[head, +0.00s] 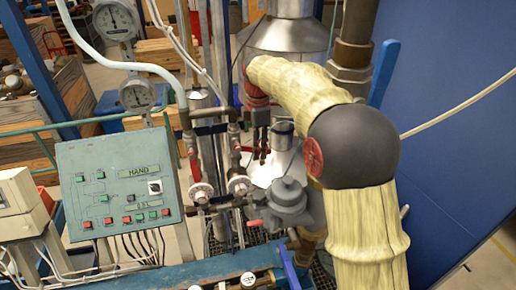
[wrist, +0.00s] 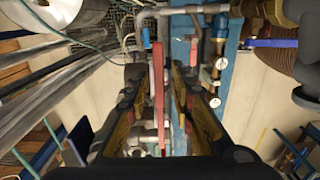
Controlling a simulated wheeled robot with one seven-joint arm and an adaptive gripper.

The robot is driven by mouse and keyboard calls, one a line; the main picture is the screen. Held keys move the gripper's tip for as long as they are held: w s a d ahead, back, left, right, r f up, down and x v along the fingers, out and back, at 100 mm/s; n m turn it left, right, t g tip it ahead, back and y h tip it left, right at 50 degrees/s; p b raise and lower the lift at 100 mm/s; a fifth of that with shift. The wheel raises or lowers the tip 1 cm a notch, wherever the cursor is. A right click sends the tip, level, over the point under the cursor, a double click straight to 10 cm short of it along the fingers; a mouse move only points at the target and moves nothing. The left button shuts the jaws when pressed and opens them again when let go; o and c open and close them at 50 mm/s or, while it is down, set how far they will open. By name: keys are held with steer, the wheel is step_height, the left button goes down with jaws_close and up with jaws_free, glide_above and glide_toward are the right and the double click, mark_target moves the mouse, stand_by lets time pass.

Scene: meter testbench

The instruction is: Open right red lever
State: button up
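My gripper (head: 261,152) points down among the pipes in the head view. In the wrist view a long red lever (wrist: 158,85) lies between the two fingers of my gripper (wrist: 160,92). The fingers are open, with a narrow gap beside the lever, and do not appear to grip it. In the head view a red part (head: 244,149) shows just left of the fingers; I cannot tell whether it is the same lever. Another red lever (head: 195,166) hangs on the pipe further left. My arm hides what lies behind the gripper.
A green control panel (head: 118,185) stands at the left, below two round gauges (head: 115,20). Round white-faced fittings (head: 239,185) and a grey valve body (head: 287,198) sit below the gripper. A blue wall panel (head: 455,120) is at the right. Pipes crowd the middle.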

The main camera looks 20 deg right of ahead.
jaws_close()
steer(key=shift+w, duration=0.1)
stand_by(0.6)
